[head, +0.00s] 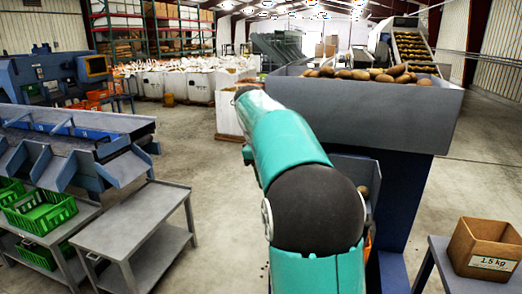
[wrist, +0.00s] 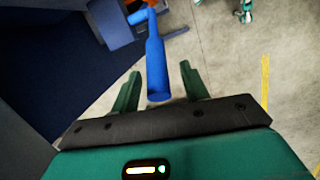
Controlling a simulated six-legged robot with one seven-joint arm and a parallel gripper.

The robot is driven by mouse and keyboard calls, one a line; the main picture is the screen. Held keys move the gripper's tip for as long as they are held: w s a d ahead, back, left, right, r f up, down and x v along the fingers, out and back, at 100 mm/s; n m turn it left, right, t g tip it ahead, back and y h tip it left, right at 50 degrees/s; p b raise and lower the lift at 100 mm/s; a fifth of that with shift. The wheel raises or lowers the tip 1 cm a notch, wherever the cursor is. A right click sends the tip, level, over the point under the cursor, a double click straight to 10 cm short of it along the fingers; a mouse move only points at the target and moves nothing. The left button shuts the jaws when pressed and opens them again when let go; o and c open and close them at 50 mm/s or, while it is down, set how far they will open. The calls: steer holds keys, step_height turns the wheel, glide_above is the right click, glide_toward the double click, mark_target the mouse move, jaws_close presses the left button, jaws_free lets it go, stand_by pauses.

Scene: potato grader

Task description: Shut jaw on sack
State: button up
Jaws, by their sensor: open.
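My gripper (wrist: 160,72) is open in the wrist view, its two dark green fingers spread. A blue bar with a round end (wrist: 156,65) lies between the fingers in that picture, with a gap on both sides. I cannot tell how far in depth the bar reaches between them. The bar joins a blue cross-piece (wrist: 141,16) at the top, beside a grey-blue plate (wrist: 111,22). A bit of orange (wrist: 133,4) shows behind it. No jaw or sack can be made out clearly there. In the head view my arm hides the gripper and the bar.
A grey hopper (head: 365,98) of potatoes stands behind my arm. A grey cart (head: 131,222) and green crates (head: 40,211) are at left. Floor between is clear. Large white bags (head: 187,86) stand behind.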

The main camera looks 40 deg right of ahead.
steer(key=s+v, duration=0.1)
steer(key=v, duration=1)
steer(key=shift+w+r, duration=0.25)
steer(key=shift+w, duration=0.15)
steer(key=s+a+m+t, duration=0.15)
steer(key=s+a, duration=0.25)
steer(key=a, duration=0.5)
steer(key=s+a+f+m+t+y, duration=0.2)
steer(key=s+a+f+m+t, duration=0.2)
steer(key=s+a+f, duration=1.1)
steer(key=s+f+t, duration=0.1)
steer(key=s+f, duration=0.3)
steer(key=shift+a+f, duration=0.2)
